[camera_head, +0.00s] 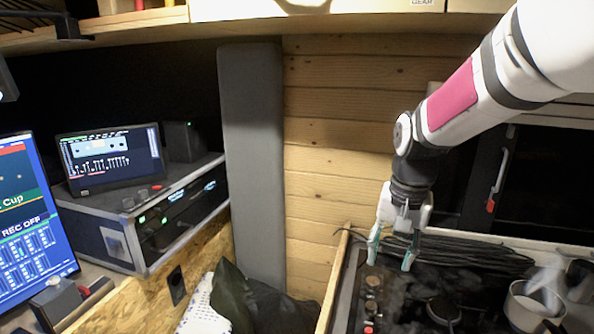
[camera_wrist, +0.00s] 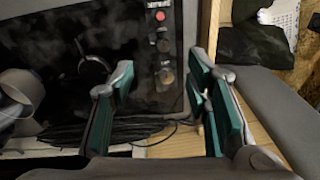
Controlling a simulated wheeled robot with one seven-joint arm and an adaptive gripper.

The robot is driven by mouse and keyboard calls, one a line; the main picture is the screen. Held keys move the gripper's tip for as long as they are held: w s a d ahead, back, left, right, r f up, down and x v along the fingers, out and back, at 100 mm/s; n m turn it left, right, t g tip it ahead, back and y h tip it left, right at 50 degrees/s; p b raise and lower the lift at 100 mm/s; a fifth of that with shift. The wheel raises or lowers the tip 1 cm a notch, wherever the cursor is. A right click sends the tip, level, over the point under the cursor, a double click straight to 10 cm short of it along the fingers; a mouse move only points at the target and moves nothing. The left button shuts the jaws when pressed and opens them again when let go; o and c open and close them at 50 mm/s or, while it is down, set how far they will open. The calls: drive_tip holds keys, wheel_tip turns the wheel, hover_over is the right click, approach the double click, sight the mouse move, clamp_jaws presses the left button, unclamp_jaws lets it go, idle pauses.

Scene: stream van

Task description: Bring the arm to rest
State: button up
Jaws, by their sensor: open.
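My gripper (camera_head: 391,250) hangs from my arm at the right, above the left end of a dark stove-like surface (camera_head: 400,300). Its two teal fingertips are apart, with nothing between them. In the wrist view my gripper (camera_wrist: 160,110) shows its fingers wide apart, over the panel edge with a red button (camera_wrist: 160,15) and round knobs (camera_wrist: 166,76). A bundle of black cable (camera_head: 470,254) lies behind the fingers.
A pot (camera_head: 525,308) with steam stands at the right of the dark surface. A wooden edge (camera_head: 334,280) borders it at left. Dark cloth (camera_head: 262,305) lies beyond that edge. A rack case (camera_head: 165,215) with a screen stands at left. A shelf (camera_head: 140,22) runs overhead.

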drive_tip(key=s+r+n+t, duration=0.2)
drive_tip(key=s+r, duration=0.2)
drive_tip(key=s, duration=0.7)
drive_tip(key=s+r+n+t, duration=0.2)
drive_tip(key=s+r, duration=0.1)
drive_tip(key=s, duration=0.8)
drive_tip(key=shift+r+n, duration=0.35)
drive_tip(key=shift+n, duration=0.05)
drive_tip(key=shift+d, duration=0.1)
drive_tip(key=shift+c, duration=0.5)
